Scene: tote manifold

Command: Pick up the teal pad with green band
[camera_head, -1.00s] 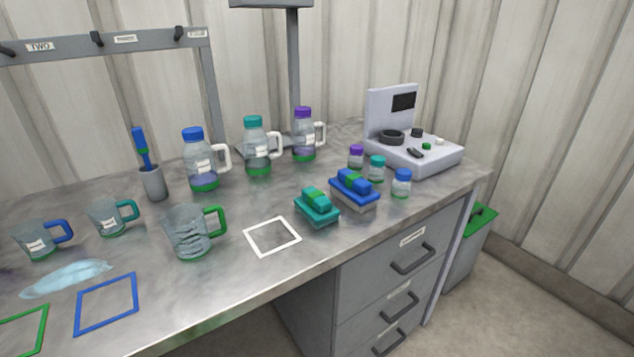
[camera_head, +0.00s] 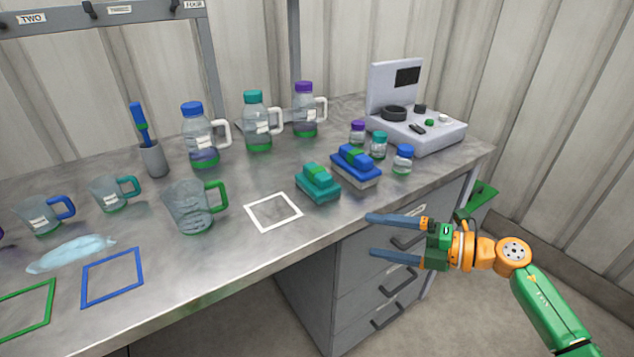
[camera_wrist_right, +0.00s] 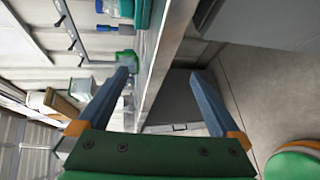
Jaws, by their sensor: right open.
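The teal pad with green band (camera_head: 317,183) lies on the grey bench top near its front edge, just right of the white square outline. A blue pad with a green band (camera_head: 356,168) lies close beside it, behind and to the right. My right gripper (camera_head: 369,235) is open and empty, in front of the bench edge, to the right of and nearer than the teal pad. In the right wrist view its two blue fingers (camera_wrist_right: 166,76) are spread, with the bench edge between them. My left gripper is not in view.
White (camera_head: 273,211) and blue (camera_head: 112,277) square outlines mark the bench. A clear beaker with green handle (camera_head: 191,209) stands left. Small capped jars (camera_head: 402,160) and a grey device (camera_head: 415,132) stand behind right. Drawers with handles (camera_head: 386,277) are below the bench edge.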

